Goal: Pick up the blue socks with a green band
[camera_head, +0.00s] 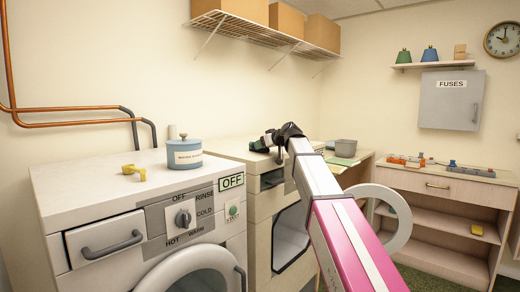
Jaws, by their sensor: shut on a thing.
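My gripper (268,142) is at the end of my pink and white arm, over the top of the second machine (226,149). It points left and away from me. It is shut on a small dark thing, too small and too much in shadow to name. I cannot make out blue socks with a green band anywhere else in this view. My wrist hides part of the machine top behind it.
A white washer (62,192) with a blue lidded tin (185,155) and a yellow piece (134,172) on top stands at the left. The second machine's round door (398,222) hangs open. A grey tub (346,148) and a wooden cabinet (440,185) are beyond.

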